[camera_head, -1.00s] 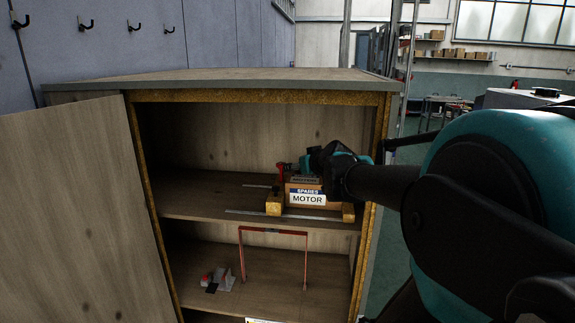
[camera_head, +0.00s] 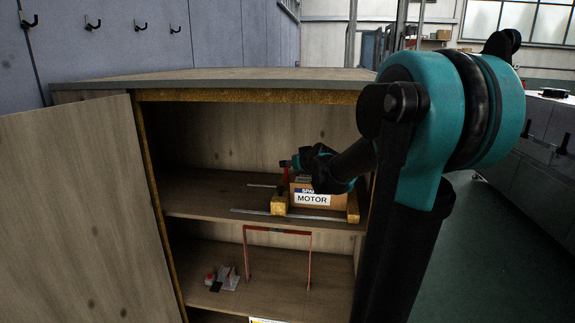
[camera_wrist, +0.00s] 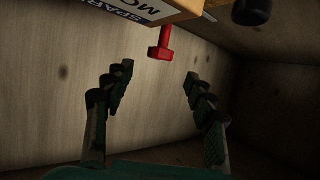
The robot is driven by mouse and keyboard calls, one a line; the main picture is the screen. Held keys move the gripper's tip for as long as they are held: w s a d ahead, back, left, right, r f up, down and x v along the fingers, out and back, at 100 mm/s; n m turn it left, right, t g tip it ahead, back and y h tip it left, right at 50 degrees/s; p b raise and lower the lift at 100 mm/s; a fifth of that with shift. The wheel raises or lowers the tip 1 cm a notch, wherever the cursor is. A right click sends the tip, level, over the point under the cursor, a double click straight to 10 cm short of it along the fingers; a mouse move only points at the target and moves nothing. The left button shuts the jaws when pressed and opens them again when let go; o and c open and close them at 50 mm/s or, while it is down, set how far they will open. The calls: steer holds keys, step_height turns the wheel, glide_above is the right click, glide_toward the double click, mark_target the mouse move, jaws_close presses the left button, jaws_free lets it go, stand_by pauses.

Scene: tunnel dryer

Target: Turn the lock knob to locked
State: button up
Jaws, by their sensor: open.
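A red T-shaped part (camera_wrist: 161,47), which looks like the lock knob, sticks out beside the box labelled SPARES MOTOR (camera_head: 312,198). A bit of red (camera_head: 284,164) also shows left of my gripper in the head view. My gripper (camera_wrist: 159,80) is open, with its two fingers apart and nothing between them. In the wrist view the red part lies just beyond the fingertips, roughly centred between them and apart from them. In the head view my gripper (camera_head: 297,162) is inside the cabinet above the box, and its fingertips are small and dark. Any lock marking is not readable.
The box sits between yellowish blocks on the upper shelf (camera_head: 210,195) of an open wooden cabinet. The cabinet door (camera_head: 80,215) stands open at left. A red frame (camera_head: 278,230) and small items (camera_head: 223,279) are on the lower shelf. A dark round part (camera_wrist: 252,12) is near the box.

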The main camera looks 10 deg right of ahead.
mark_target(286, 172)
steer(key=shift+x, duration=3.2)
steer(key=shift+c, duration=0.4)
steer(key=c, duration=1.1)
steer(key=shift+a+m+h, duration=0.15)
steer(key=shift+m+h, duration=0.45)
steer(key=shift+h, duration=0.1)
steer(key=shift+a+m+h, duration=0.2)
steer(key=shift+m+h, duration=1)
steer(key=shift+h, duration=0.2)
steer(key=shift+a+m+h, duration=0.2)
steer(key=shift+m+h, duration=1)
steer(key=shift+h, duration=0.2)
steer(key=shift+w+a+m+g+h, duration=0.15)
steer(key=shift+m+g+h, duration=1.35)
steer(key=shift+m+h, duration=0.75)
